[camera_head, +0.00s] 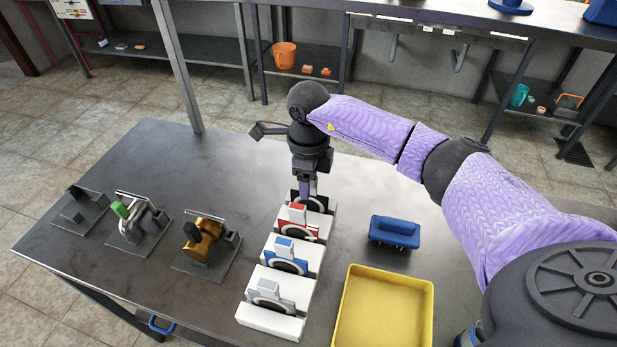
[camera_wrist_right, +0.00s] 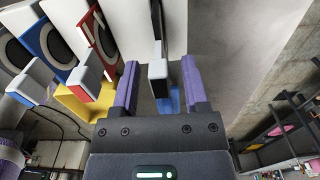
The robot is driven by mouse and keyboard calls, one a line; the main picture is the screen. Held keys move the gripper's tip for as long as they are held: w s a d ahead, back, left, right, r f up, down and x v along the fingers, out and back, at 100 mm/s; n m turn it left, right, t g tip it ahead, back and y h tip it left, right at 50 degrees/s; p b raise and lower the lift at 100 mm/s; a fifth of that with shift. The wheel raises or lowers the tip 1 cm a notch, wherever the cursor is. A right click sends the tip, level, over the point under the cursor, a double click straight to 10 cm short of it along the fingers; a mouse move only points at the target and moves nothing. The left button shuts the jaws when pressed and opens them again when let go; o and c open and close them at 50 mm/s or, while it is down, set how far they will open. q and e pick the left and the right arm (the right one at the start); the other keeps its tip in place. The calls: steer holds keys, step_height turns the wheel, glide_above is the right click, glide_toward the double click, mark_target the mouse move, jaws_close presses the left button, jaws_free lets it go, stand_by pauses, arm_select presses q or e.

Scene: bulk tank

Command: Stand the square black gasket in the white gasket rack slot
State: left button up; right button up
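The white gasket rack (camera_head: 268,322) stands on the dark table. The square black gasket (camera_head: 320,204) is upright at its far end; in the right wrist view it shows edge-on (camera_wrist_right: 156,22) between white walls, apparently in the slot, with its base hidden. Its grey tab (camera_wrist_right: 158,70) points toward my right gripper. My right gripper (camera_head: 308,188) points down over the far end of the rack. In the wrist view its purple fingers (camera_wrist_right: 159,88) are open on either side of the tab, with a gap on both sides. My left gripper is not in view.
Red (camera_head: 298,222), blue (camera_head: 285,255) and grey-white (camera_head: 272,291) gaskets stand in the nearer slots. A yellow tray (camera_head: 342,322) and a blue brush-like block (camera_head: 394,231) lie to the right. Metal fixtures (camera_head: 204,240) stand left; the table between them and the rack is clear.

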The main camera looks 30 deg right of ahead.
steer(key=shift+r, duration=0.25)
step_height(320, 180, up, 12)
steer(key=p, duration=0.3)
steer(key=shift+f, duration=0.15)
